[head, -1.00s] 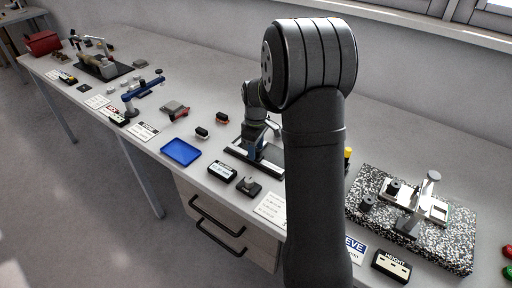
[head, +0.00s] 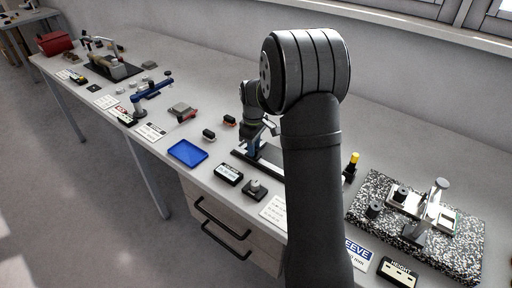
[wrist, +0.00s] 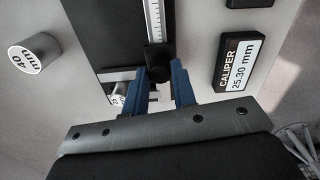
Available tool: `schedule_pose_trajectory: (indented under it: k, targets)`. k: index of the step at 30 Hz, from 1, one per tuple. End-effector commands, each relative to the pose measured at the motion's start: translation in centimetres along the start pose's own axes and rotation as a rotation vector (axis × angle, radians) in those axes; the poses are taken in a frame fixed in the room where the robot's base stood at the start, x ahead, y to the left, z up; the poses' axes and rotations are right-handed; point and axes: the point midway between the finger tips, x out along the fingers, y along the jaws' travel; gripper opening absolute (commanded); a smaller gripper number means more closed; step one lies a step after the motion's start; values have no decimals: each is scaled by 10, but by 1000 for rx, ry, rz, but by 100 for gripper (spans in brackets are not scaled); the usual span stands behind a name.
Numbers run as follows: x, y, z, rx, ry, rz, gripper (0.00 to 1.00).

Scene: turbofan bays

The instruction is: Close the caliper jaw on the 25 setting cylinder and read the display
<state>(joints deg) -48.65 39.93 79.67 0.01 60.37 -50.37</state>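The caliper's dark base (wrist: 105,35) and pale graduated scale (wrist: 154,22) show in the wrist view. A black slider knob (wrist: 157,62) sits at the scale's near end. My gripper (wrist: 161,75) has its two blue fingers on either side of this knob and appears shut on it. A small light cylinder (wrist: 118,94) shows left of the left finger, partly hidden; its label is not readable. The caliper display (wrist: 240,62) reads 25.30 mm. In the head view my gripper (head: 262,138) is over the caliper (head: 266,160), partly hidden by my arm; the display (head: 229,174) stands in front.
A cylinder marked 40 mm (wrist: 35,53) stands left in the wrist view. In the head view, a blue tray (head: 187,153), a small dark block (head: 255,190) and a yellow-topped post (head: 352,165) are nearby. A speckled plate (head: 430,250) with a gauge lies right.

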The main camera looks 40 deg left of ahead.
Motion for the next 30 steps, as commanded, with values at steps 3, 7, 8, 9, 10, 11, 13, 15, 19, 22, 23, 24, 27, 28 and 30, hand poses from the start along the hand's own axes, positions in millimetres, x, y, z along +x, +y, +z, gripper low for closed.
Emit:
schedule_pose_trajectory:
  k: [3, 7, 8, 9, 10, 11, 13, 15, 19, 22, 23, 24, 27, 28, 30]
  targets:
    - [0, 0, 0, 0, 0, 0, 43]
    - [0, 0, 0, 0, 0, 0, 43]
    - [0, 0, 0, 0, 0, 0, 43]
    - [0, 0, 0, 0, 0, 0, 43]
    - [0, 0, 0, 0, 0, 0, 43]
    - [-1, 0, 0, 0, 0, 0, 43]
    - [-4, 0, 0, 0, 1, 1, 43]
    - [-11, 0, 0, 0, 1, 2, 43]
    - [-35, 0, 0, 0, 2, 3, 43]
    - [-60, 1, 0, 0, 3, 4, 43]
    - [-67, 0, 0, 0, 3, 3, 43]
    - [-78, 1, 0, 0, 3, 4, 43]
    - [-102, 1, 0, 0, 3, 4, 43]
    - [-110, 1, 0, 0, 3, 4, 43]
    - [-125, 1, 0, 0, 3, 3, 43]
